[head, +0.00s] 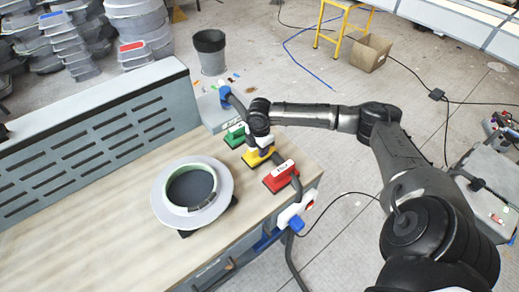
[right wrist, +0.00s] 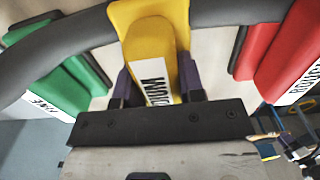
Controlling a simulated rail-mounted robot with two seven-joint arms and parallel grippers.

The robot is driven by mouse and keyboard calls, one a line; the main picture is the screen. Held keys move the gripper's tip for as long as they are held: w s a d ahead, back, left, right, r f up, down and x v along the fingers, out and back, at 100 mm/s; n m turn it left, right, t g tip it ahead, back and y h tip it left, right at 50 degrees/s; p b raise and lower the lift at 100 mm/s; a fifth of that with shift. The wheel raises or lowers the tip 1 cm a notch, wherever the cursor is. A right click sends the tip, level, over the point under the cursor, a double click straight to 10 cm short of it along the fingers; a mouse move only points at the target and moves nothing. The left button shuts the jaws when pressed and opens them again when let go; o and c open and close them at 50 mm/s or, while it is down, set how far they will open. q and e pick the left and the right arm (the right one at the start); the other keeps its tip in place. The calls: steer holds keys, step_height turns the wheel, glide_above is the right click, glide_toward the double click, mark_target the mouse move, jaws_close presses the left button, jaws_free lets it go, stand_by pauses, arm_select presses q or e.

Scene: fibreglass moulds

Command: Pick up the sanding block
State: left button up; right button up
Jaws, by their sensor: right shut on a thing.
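Three sanding blocks with hoses show on the bench. The yellow block (head: 255,158), labelled MEDIUM, is in the middle; it also fills the centre of the right wrist view (right wrist: 151,42). My right gripper (head: 259,143) comes down over it from above. In the right wrist view its dark fingers (right wrist: 157,88) are on both sides of the yellow block, shut on it. I cannot tell whether the block is clear of the bench. The green block (head: 234,137), labelled FINE, and the red block (head: 281,177) stand apart on either side. My left gripper is not in view.
A round mould (head: 160,196) with a pale flange sits on the wooden bench (head: 95,215), left of the blocks. A slotted grey back panel (head: 95,150) runs along the bench. A bin (head: 210,52), stacked moulds, a yellow stool (head: 342,25) and a cardboard box (head: 371,53) stand beyond.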

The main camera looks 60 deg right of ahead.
steer(key=shift+r, duration=0.6)
step_height(320, 180, up, 3)
steer(key=shift+f+p, duration=0.15)
steer(key=shift+p, duration=0.25)
steer(key=s+d+r+p, duration=0.1)
steer(key=s+d+r, duration=0.1)
steer(key=s, duration=0.3)
steer(key=s+d+r, duration=0.1)
steer(key=s+r, duration=0.3)
steer(key=s, duration=0.2)
steer(key=shift+d+r+p, duration=0.25)
steer(key=shift+d+p, duration=0.1)
steer(key=shift+d, duration=0.05)
